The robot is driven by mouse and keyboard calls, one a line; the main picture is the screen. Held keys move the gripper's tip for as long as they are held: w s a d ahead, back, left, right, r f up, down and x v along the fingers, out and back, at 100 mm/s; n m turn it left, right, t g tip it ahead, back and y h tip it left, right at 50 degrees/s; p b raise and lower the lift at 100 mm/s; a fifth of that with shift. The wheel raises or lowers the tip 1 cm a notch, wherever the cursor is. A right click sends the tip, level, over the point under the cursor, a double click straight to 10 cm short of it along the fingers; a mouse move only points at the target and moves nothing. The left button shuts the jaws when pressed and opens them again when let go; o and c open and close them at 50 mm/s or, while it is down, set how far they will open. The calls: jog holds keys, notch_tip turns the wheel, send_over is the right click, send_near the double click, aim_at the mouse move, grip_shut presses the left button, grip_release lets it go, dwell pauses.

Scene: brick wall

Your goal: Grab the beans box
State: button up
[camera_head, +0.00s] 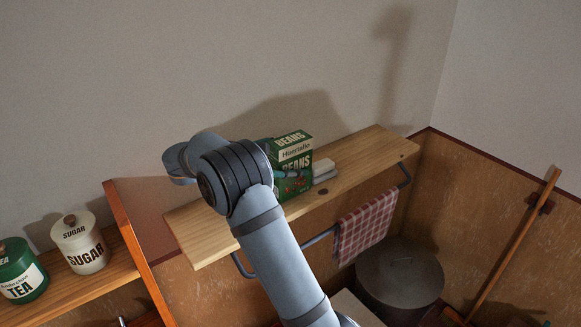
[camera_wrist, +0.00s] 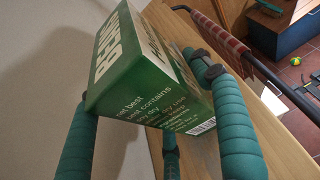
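The green and white beans box (camera_head: 294,151) stands on a wooden wall shelf in the head view. It fills the middle of the wrist view (camera_wrist: 150,88), with its printed green side toward the camera. My gripper (camera_wrist: 150,60) has its teal fingers around the box, one at the left edge, one along the right side and one lower in the middle. In the head view one teal finger crosses the box's front, and my wrist hides the rest of the gripper. Whether the fingers press on the box or stand slightly apart from it cannot be told.
Pale stacked items (camera_head: 323,168) lie on the shelf (camera_head: 375,151) right of the box. A checked towel (camera_head: 364,226) hangs on the rail below, above a large dark pot (camera_head: 400,279). Sugar (camera_head: 83,247) and tea (camera_head: 19,272) canisters stand at left. The wall is close behind.

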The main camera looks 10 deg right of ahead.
jog(key=c, duration=1.3)
jog(key=shift+r, duration=0.1)
jog(key=shift+w+r, duration=0.1)
